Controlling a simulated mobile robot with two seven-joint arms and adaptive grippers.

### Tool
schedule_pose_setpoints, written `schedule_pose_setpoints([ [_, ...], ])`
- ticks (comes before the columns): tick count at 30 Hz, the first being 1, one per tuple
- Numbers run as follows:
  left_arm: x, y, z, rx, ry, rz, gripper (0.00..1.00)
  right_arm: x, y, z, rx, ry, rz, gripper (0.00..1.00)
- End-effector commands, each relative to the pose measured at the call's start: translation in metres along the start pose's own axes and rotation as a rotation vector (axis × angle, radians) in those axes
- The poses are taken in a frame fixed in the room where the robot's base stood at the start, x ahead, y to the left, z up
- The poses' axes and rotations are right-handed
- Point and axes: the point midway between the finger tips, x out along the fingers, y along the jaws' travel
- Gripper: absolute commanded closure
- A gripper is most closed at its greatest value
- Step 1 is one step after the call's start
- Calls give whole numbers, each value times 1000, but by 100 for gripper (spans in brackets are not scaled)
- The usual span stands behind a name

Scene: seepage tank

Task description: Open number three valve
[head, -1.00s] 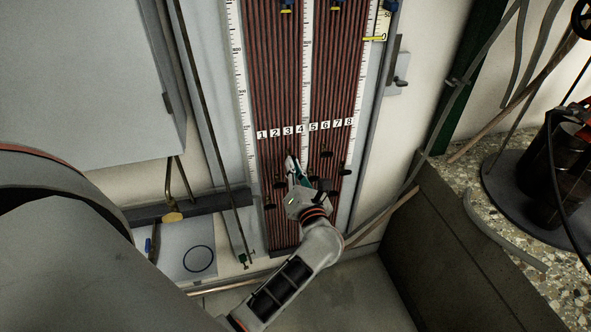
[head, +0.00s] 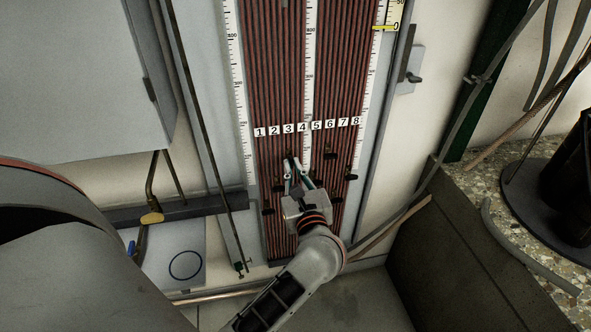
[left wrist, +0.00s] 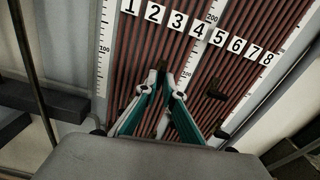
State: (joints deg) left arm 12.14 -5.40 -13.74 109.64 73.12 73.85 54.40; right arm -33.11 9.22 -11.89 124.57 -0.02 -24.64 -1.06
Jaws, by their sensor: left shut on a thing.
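The panel of red-brown tubes (head: 262,85) fills the middle of the head view, with number labels 1 to 8 across it. The number 3 label (head: 289,128) also shows in the left wrist view (left wrist: 174,20). Small dark valve handles sit below the labels at different heights. My left gripper (head: 292,165) is below label 3, its fingers converging on a small dark handle (left wrist: 162,68) in line with that label. The fingertips (left wrist: 168,86) hide part of this handle, so its turn angle is unclear. My right gripper is not in view.
Other dark handles stand close by, such as one under the higher numbers (head: 330,156) and one at the right (head: 351,177). A grey cabinet (head: 75,80) is at the left. A speckled counter (head: 520,225) with a dark round base is at the right.

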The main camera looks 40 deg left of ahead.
Motion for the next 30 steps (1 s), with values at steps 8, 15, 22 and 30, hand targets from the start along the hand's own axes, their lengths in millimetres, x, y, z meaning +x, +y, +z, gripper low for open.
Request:
schedule_pose_setpoints([
  [8,0,0,0,-25,3,0,100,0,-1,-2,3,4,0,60],
  [15,0,0,0,-25,2,0,100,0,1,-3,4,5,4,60],
  [22,0,0,0,-25,1,0,100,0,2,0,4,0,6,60],
  [30,0,0,1,-25,0,0,100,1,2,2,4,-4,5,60],
])
